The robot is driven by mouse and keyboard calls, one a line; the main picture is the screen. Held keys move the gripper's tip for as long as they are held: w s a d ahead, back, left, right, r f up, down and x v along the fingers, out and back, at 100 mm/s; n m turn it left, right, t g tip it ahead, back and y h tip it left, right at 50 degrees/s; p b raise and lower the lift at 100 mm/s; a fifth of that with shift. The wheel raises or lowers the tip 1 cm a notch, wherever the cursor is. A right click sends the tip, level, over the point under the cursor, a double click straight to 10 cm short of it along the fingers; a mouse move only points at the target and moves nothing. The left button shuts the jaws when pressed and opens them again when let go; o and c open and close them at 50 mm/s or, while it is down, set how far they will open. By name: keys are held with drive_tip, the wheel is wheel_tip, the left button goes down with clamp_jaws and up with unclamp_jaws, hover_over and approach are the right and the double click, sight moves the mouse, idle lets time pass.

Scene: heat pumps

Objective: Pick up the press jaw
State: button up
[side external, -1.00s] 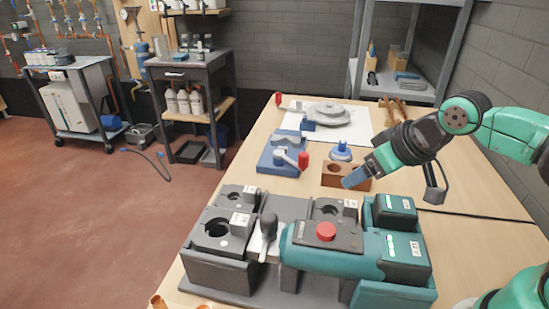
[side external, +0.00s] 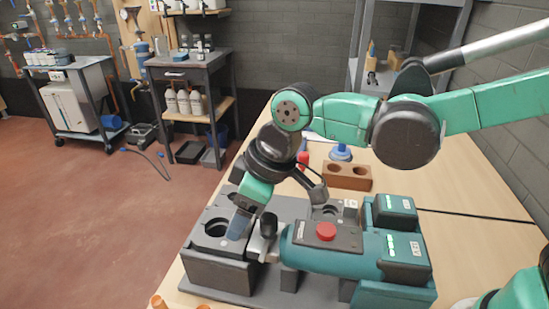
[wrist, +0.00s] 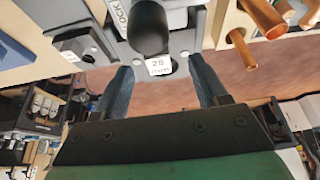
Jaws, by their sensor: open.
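The grey stand (side external: 225,285) holds several dark grey jaw blocks. The front-left block (side external: 205,265) has a round dark opening on top. A white label reading 28 (wrist: 160,66) sits on a grey part between my fingers in the wrist view. I cannot tell which block is the press jaw meant. My gripper (side external: 238,228) is open and empty, pointing down above the front-left block, beside the black lever knob (side external: 268,224). In the wrist view, its two blue-grey fingers (wrist: 160,72) are spread either side of the label. Whether they touch anything is unclear.
The teal press tool (side external: 330,262) with a red button (side external: 326,231) lies right of the lever. The black knob also shows close in the wrist view (wrist: 148,28). Copper pipes (wrist: 262,18) stand nearby. A brown block (side external: 346,176) sits behind.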

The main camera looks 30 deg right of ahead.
drive_tip(key=shift+w+a+f, duration=0.15)
drive_tip(key=shift+f, duration=0.5)
clamp_jaws()
idle(1.0)
